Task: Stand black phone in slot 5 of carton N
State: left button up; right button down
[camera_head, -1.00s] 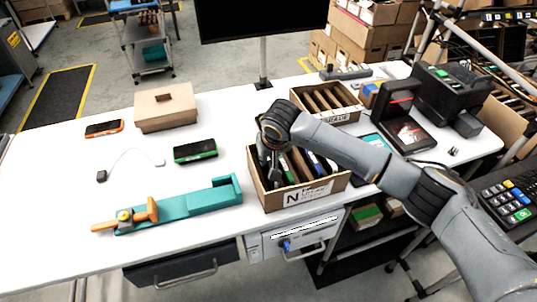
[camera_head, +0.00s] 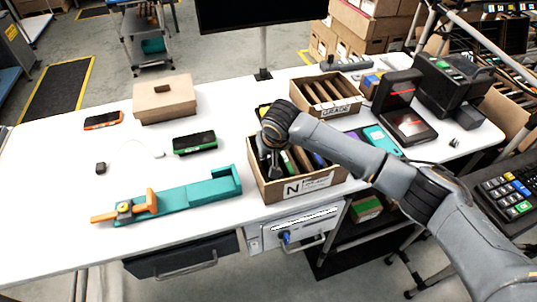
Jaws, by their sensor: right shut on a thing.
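My left gripper is not in view.
A second divided carton (camera_head: 326,97) stands behind. A teal item (camera_head: 383,140) lies right, beside a black scanner (camera_head: 405,115).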

jog(key=shift+f, duration=0.25)
dwell(0.7)
jog(key=c, duration=1.3)
grip_release()
jog(key=v, duration=1.2)
notch_tip(320, 180, up, 7)
jog(key=p, duration=0.8)
jog(key=shift+p, duration=0.3)
